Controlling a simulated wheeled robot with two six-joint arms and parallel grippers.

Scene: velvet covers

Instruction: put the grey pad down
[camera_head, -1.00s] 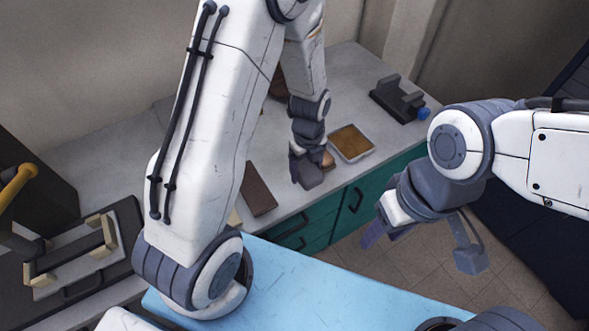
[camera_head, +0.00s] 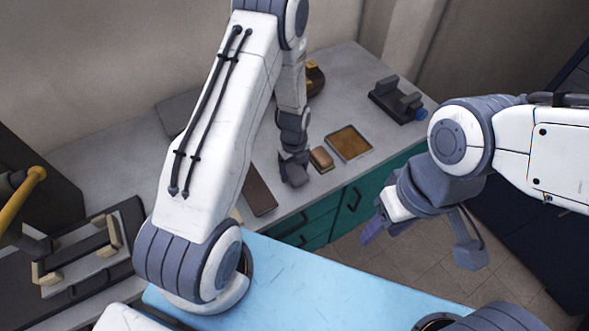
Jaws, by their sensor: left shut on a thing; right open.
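My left gripper (camera_head: 294,173) is low over the grey counter, between the dark brown board and the small tan block. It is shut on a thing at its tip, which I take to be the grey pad. The pad blends with the dark grey fingers, and I cannot make out its outline or whether it touches the counter. A flat grey slab (camera_head: 177,112) lies at the back of the counter, partly hidden by my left arm. My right gripper (camera_head: 420,242) is open and empty, in front of the teal cabinet, over the floor.
On the counter (camera_head: 345,85) are a dark brown board (camera_head: 258,192), a tan block (camera_head: 321,158), a shallow tray with brown filling (camera_head: 349,144) and a black device with a blue knob (camera_head: 392,100). A light blue surface (camera_head: 320,285) is in front. A wooden-blocked fixture (camera_head: 78,252) stands left.

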